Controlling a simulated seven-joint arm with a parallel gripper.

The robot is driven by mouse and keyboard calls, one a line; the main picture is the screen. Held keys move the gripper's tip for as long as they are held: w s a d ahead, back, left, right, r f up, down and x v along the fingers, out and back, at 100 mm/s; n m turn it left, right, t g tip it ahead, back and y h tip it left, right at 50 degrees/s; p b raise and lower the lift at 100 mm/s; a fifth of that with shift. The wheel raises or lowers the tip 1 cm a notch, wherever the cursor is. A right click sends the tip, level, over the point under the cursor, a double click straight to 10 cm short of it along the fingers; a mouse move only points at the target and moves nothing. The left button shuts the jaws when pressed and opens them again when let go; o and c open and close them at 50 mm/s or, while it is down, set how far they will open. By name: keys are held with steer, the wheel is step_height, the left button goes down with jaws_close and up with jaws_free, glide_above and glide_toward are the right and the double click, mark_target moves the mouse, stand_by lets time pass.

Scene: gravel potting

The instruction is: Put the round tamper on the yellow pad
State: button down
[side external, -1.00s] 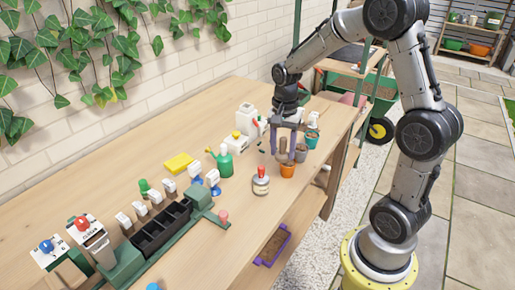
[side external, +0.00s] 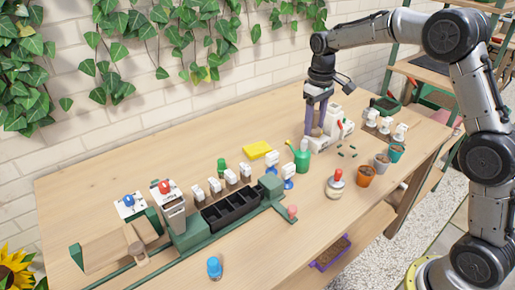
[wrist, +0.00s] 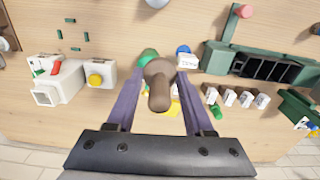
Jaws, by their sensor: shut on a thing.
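The round tamper (wrist: 158,92), brown and wooden-looking, is between the purple fingers of my gripper (wrist: 160,78) in the wrist view. My gripper is shut on it. In the side view my gripper (side external: 316,124) points down with the brown tamper (side external: 318,131), near the green watering can and a white device; the exact height is hard to tell. The yellow pad (side external: 257,150) lies flat on the bench, left of my gripper, with nothing on it. In the wrist view the pad (wrist: 174,110) is mostly hidden behind the tamper.
A green watering can (side external: 301,157) stands between pad and gripper. White-topped stampers and a black tray (side external: 230,207) are in front of the pad. A red-knobbed round item (side external: 335,184) and several pots (side external: 366,175) stand to the right. Bare bench lies left of the pad.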

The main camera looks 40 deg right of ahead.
steer(key=w+a+f+n, duration=0.1)
steer(key=w+a+f, duration=0.1)
steer(key=w+a, duration=0.15)
glide_above(263, 152)
step_height(263, 152, down, 10)
steer(key=shift+w, duration=0.1)
steer(key=shift+f, duration=1.5)
steer(key=shift+f, duration=0.1)
steer(key=shift+c, duration=1.4)
jaws_free()
